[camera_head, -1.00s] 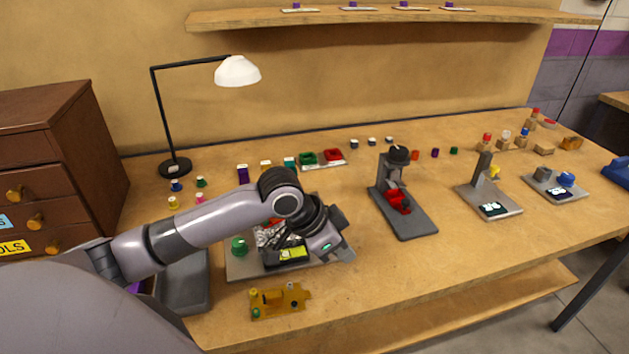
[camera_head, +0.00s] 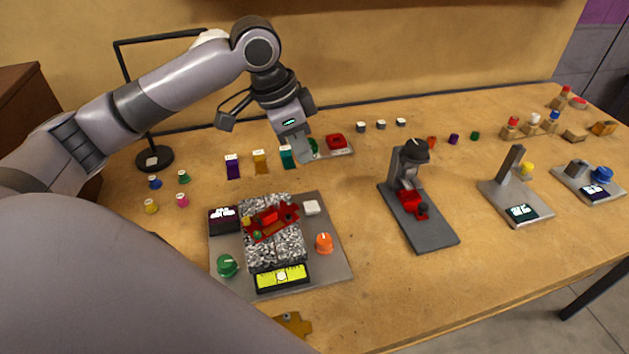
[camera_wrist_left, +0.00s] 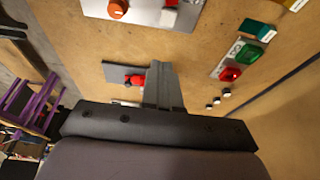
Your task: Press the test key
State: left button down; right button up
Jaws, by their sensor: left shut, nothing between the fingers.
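A grey test station (camera_head: 338,262) sits on the bench. On it I see a white square key (camera_head: 311,207), an orange knob (camera_head: 323,243), a green knob (camera_head: 227,265), a dark display (camera_head: 223,219) and a yellow-green gauge (camera_head: 282,277). A red board (camera_head: 270,220) lies on its speckled bed. No lettering on the white key is legible. My left gripper (camera_head: 303,148) is shut and empty, apart from the station, and appears beyond it in the head view. In the left wrist view, its fingers (camera_wrist_left: 163,82) point toward the bench; the white key (camera_wrist_left: 168,17) shows at the top.
A black press stand (camera_head: 420,218) with red parts stands right of the station. A lamp (camera_head: 153,158) stands at the back left.

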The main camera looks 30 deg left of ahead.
aim_at(314, 205)
pick_arm(q)
jog(key=shift+w+a+r, duration=0.15)
jog(key=shift+a+r, duration=0.2)
jog(key=shift+a, duration=0.1)
jog(key=x, duration=1.3)
jog(key=shift+s+a+f+b, duration=0.15)
jog(key=shift+s+a+b, duration=0.15)
jog(key=shift+s+b, duration=0.1)
jog(key=shift+f, duration=0.5)
